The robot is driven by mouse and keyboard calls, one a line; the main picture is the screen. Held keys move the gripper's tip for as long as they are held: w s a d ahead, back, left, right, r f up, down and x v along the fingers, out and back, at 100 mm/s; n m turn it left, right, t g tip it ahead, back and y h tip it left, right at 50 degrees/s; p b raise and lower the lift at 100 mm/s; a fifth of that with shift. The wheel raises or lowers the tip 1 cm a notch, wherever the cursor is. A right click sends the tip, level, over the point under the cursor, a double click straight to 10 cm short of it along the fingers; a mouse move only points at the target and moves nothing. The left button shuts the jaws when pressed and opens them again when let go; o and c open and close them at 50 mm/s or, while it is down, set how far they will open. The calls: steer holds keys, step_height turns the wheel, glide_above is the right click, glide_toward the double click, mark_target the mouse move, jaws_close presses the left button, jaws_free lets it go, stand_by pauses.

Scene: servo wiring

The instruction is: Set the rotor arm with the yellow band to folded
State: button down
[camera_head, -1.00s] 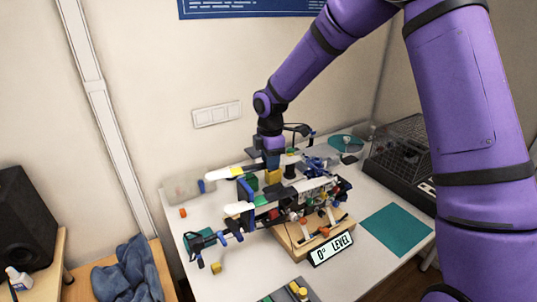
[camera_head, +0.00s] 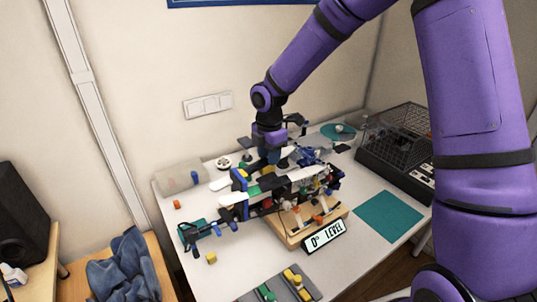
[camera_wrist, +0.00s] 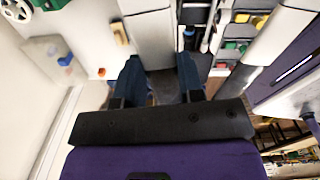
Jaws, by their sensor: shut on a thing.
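The drone-like frame (camera_head: 283,196) sits on a wooden stand on the white table, with several rotor arms. My gripper (camera_head: 268,158) is low over its back left side. In the wrist view, my gripper (camera_wrist: 160,80) has its two dark blue fingers on either side of a pale rotor arm (camera_wrist: 150,38), which runs up the picture, and is shut on it. A white arm tip (camera_head: 220,184) shows left of the frame, just above another white arm (camera_head: 233,199). I cannot make out the yellow band clearly; my gripper hides part of the held arm.
A sign reading "0° LEVEL" (camera_head: 324,236) stands in front of the stand. A black wire cage (camera_head: 402,134) is at the right, a teal mat (camera_head: 388,216) in front of it. A grey tray (camera_head: 279,288) with coloured blocks lies at the front edge.

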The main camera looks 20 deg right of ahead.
steer(key=shift+d, duration=0.1)
steer(key=c, duration=0.7)
jaws_free()
step_height(320, 180, up, 11)
steer(key=shift+f, duration=0.1)
